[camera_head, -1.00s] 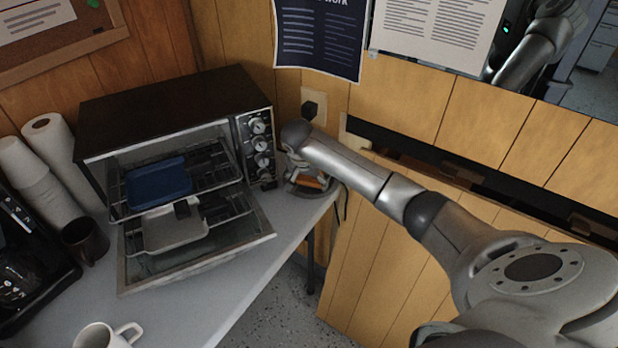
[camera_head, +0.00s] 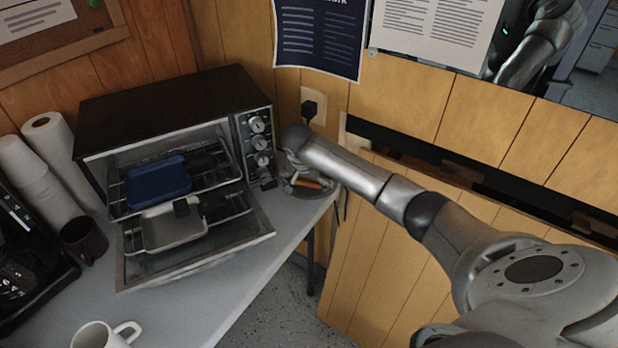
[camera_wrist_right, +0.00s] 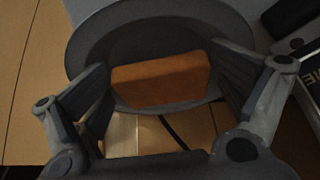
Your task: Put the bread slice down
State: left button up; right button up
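The bread slice (camera_head: 308,183) is an orange-brown block at the right end of the counter, beside the toaster oven. In the right wrist view the bread slice (camera_wrist_right: 160,80) lies between the two fingers of my right gripper (camera_wrist_right: 162,78), with a finger against each end and no clear gap. My right gripper (camera_head: 304,181) points down and is shut on the slice. A dark round plate (camera_wrist_right: 90,45) shows directly behind the slice. I cannot tell whether the slice touches it. My left gripper is not in view.
The toaster oven (camera_head: 165,105) has its door (camera_head: 200,262) open, with a blue tray (camera_head: 158,183) and a light tray (camera_head: 160,228) inside. A white mug (camera_head: 92,336), a dark cup (camera_head: 84,240) and a coffee maker (camera_head: 22,270) stand left. The counter (camera_head: 215,295) in front is clear.

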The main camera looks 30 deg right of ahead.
jog(key=shift+s+a+f, duration=0.15)
jog(key=shift+s+f, duration=0.15)
jog(key=shift+f, duration=0.45)
jog(key=shift+r+p, duration=0.45)
jog(key=shift+r, duration=0.1)
jog(key=v, duration=1.2)
jog(key=shift+w+r, duration=0.3)
jog(key=shift+r, duration=0.15)
